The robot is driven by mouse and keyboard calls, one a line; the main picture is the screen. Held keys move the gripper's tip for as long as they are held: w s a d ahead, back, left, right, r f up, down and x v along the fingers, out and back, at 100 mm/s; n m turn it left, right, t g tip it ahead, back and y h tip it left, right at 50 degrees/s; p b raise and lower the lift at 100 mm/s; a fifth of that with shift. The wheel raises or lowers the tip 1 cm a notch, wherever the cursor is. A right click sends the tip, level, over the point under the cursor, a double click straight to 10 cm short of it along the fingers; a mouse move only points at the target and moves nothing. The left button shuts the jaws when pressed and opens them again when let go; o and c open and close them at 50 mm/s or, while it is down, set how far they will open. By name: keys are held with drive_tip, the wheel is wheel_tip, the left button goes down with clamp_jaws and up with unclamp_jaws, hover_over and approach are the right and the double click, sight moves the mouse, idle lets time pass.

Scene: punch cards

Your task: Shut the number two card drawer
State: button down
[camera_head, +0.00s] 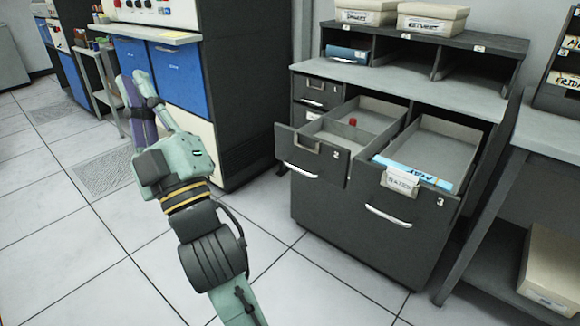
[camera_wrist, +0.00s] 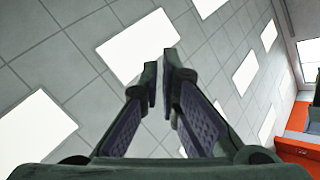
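The grey card cabinet has drawer 2 (camera_head: 310,160) pulled out, with a metal handle, a "2" on its front and a small red object (camera_head: 352,122) inside. No part of my arm touches the drawer. My mint-green arm is left of the cabinet in the head view, apart from it; its gripper end is hard to make out there. In the wrist view my gripper (camera_wrist: 161,75) points at the ceiling, its fingertips nearly together with a thin gap and nothing between them.
Drawer 3 (camera_head: 415,209) is also out, with a blue folder (camera_head: 413,170) and a paper label. Drawer 1 (camera_head: 315,92) looks shut. Cardboard boxes (camera_head: 432,18) stand on top. A table (camera_head: 555,138) is at right. Floor before the cabinet is clear.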

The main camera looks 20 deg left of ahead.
drive_tip(key=w+d+f+t+h+b, duration=0.2)
drive_tip(key=w+d+f+t+h, duration=0.15)
drive_tip(key=w+f+h, duration=0.8)
drive_tip(key=n+g+h, duration=0.1)
drive_tip(key=n+h, duration=0.1)
drive_tip(key=h, duration=0.2)
approach(284, 146)
drive_tip(key=a+x, duration=0.1)
drive_tip(key=x, duration=0.3)
drive_tip(key=shift+w+d, duration=0.35)
drive_tip(key=shift+d, duration=0.05)
drive_tip(key=w+d, duration=0.1)
drive_tip(key=w, duration=0.2)
drive_tip(key=w+d, duration=0.1)
drive_tip(key=w, duration=0.2)
drive_tip(key=w+d, duration=0.1)
drive_tip(key=w, duration=0.2)
drive_tip(key=shift+w+d+b, duration=0.1)
drive_tip(key=shift+w+b, duration=0.1)
drive_tip(key=shift+b, duration=0.1)
drive_tip(key=shift+s, duration=0.1)
